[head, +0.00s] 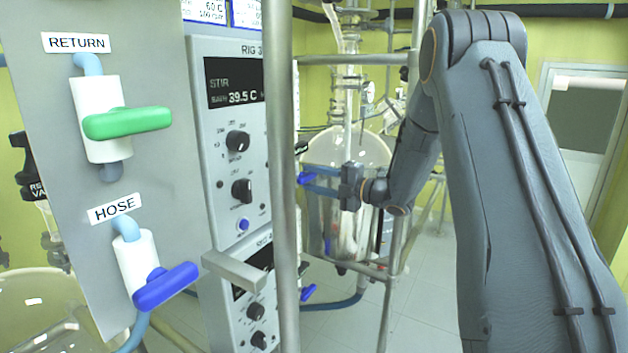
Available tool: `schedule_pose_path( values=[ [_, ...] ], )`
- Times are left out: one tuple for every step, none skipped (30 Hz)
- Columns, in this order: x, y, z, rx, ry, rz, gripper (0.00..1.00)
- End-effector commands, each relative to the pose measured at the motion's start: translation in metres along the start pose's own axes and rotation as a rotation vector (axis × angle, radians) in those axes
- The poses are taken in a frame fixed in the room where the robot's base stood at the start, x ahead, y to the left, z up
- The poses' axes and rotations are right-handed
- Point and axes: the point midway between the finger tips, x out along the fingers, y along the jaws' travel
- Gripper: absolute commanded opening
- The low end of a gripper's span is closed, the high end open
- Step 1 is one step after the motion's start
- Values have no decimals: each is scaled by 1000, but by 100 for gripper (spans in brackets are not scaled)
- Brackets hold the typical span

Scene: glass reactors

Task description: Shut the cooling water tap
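Several taps are in view and no label reads "cooling water". A blue tap handle (306,179) shows small behind the metal pole, at the left of the far glass reactor. A second small blue handle (308,292) is lower down. A large blue handle (165,286) on a white valve body is labelled HOSE on the near panel. A green handle (127,123) above it is labelled RETURN and lies roughly level. My gripper (326,187) points left, close to the upper small blue handle. Whether it touches the handle, and how its fingers stand, is too small to tell.
A vertical metal pole (283,200) stands between the near panel and my gripper. The far glass reactor (350,150) stands in a metal frame close behind my gripper. A control box (228,130) reads 39.5 C. Open floor (420,318) shows at lower right.

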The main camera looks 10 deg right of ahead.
Motion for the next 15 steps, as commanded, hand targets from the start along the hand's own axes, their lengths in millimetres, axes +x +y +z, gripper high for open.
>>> schedule_pose_path(
  values=[
    [0, 0, 0, 0, 0, 0, 36],
    [-1, 0, 0, -1, 0, 0, 36],
    [-2, 0, 0, -1, 0, 0, 36],
    [-4, 0, 0, -1, -1, 0, 36],
    [-7, 0, 1, -1, -1, 0, 36],
    [-12, -1, 1, 0, -2, 1, 36],
    [-16, -1, 2, -1, -3, 1, 36],
    [-21, -1, 2, -1, -3, 1, 36],
    [-28, -1, 1, -1, -3, 1, 36],
    [-33, -1, 2, -1, -3, 0, 36],
    [-38, -1, 2, -1, -4, 0, 36],
    [-45, -2, 2, 0, -4, 1, 36],
    [-50, -1, 1, 0, -3, 1, 36],
    [-54, -1, 1, -1, -3, 1, 36],
    [-60, -1, 2, -1, -3, 1, 36]
  ],
)
